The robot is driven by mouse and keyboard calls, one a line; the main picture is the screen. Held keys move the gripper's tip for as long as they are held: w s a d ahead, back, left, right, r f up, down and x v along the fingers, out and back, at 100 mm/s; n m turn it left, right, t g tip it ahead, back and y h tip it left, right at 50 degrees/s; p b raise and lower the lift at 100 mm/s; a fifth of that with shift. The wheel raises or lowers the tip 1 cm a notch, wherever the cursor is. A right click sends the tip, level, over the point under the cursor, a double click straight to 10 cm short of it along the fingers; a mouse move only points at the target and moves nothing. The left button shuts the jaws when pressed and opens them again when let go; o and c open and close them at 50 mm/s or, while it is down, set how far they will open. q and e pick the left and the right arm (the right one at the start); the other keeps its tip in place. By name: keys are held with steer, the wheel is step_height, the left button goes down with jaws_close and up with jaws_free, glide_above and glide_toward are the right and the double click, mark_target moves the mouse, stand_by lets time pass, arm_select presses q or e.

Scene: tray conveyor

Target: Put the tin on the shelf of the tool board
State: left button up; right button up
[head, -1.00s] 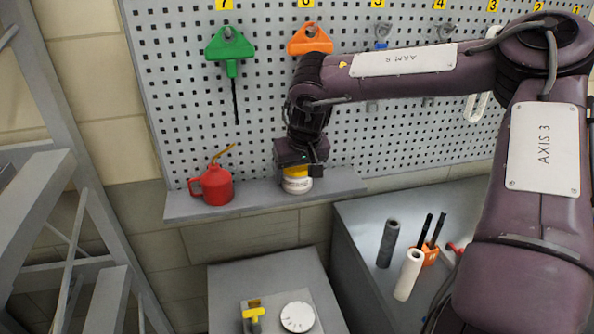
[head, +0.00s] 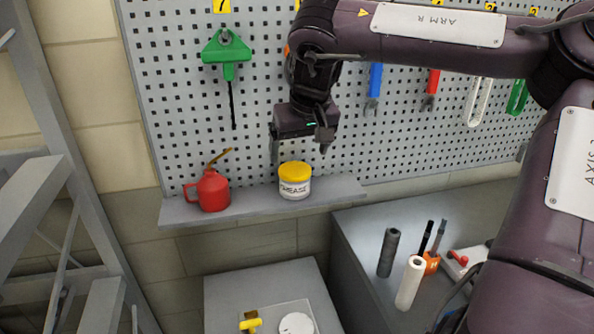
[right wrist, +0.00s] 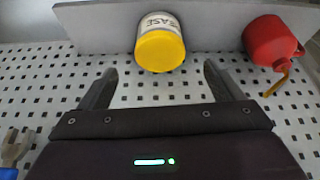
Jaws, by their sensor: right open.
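The grease tin (head: 294,185), white with a yellow lid, stands upright on the grey shelf (head: 232,208) of the tool board (head: 180,110). My right gripper (head: 299,155) is open and empty just above the tin, clear of it. In the right wrist view the tin (right wrist: 161,45) shows with its yellow lid towards the camera, beyond and between the two open fingers (right wrist: 158,78). My left gripper is not in view.
A red oil can (head: 210,190) stands on the shelf left of the tin. A green tool (head: 228,52) hangs above it. A grey bench (head: 420,215) at right holds a dark cylinder (head: 388,253), a white roll (head: 410,283) and an orange holder (head: 432,264).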

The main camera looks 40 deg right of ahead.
steer(key=shift+v, duration=1.2)
steer(key=shift+w, duration=0.1)
